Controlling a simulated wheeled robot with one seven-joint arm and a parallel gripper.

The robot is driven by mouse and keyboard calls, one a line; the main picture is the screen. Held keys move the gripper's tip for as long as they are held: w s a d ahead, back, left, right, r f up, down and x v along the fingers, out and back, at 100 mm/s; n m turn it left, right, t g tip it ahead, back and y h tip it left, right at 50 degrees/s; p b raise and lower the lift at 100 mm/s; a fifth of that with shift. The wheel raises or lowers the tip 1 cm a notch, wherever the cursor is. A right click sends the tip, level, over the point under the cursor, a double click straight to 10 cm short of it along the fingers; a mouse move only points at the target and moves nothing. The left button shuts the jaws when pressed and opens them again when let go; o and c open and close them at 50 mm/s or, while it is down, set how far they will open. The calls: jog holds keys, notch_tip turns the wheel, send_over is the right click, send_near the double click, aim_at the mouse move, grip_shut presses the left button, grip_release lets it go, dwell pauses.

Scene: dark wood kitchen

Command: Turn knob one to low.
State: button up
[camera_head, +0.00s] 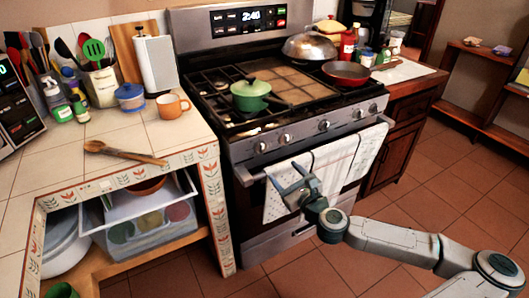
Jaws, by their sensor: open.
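The stove's front panel (308,132) carries a row of several silver knobs. The leftmost knob (261,147) sits near the panel's left end, with a second knob (285,138) to its right. No knob numbers or setting marks can be read, so I cannot tell which one is knob one. My gripper (282,171) is open and empty, in front of the oven door and below the two left knobs. It appears apart from them. My arm reaches in from the lower right.
White towels (318,175) hang on the oven handle behind my gripper. A green pot (250,95), a red pan (346,73) and a silver-lidded pan (310,46) stand on the stove. A tiled counter (60,165) with an open drawer (140,215) is at left. Floor is clear at right.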

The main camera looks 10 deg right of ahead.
aim_at(263, 150)
jog(key=x, duration=1.3)
jog(key=shift+f, duration=0.1)
jog(key=c, duration=1)
